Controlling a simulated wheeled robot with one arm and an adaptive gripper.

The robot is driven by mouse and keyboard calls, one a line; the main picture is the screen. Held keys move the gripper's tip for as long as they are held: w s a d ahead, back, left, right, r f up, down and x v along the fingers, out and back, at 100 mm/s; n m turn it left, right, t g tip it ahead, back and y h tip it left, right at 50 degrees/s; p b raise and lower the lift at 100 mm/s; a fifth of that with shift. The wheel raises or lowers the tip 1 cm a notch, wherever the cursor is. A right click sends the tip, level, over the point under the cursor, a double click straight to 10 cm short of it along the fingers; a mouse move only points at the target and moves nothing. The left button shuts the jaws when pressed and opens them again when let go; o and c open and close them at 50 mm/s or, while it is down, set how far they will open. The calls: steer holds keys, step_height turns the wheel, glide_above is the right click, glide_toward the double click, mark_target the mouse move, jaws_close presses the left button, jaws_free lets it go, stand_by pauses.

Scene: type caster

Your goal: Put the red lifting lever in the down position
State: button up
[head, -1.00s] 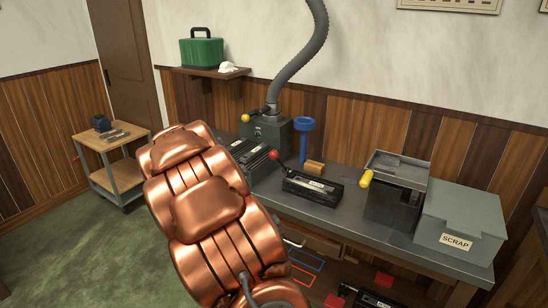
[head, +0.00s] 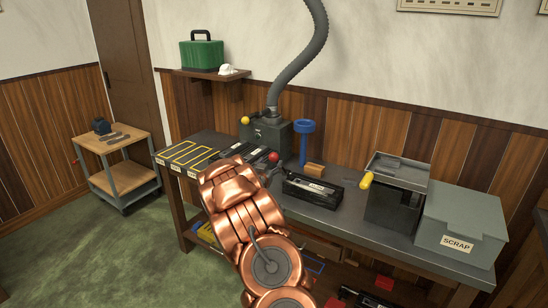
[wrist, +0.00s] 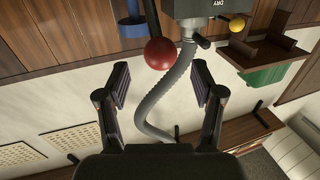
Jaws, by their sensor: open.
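The red lifting lever shows as a red ball knob (head: 273,157) at the middle of the bench in the head view, just beyond my copper arm. In the wrist view the red knob (wrist: 160,54) sits on a dark rod that runs off the top edge. My gripper (wrist: 161,68) is open and empty, its two dark fingers spread to the left and right of the knob's line. The knob appears beyond the fingertips; I cannot tell the exact gap. The head view does not show my gripper, and my arm hides the lever's base.
A dark machine (head: 265,133) with a yellow knob (head: 245,121) and grey hose (head: 298,62) stands behind the lever. Yellow-outlined spaces lie left.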

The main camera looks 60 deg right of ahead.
mark_target(272, 160)
steer(key=shift+p+x, duration=0.75)
steer(key=shift+x, duration=2.15)
jaws_close()
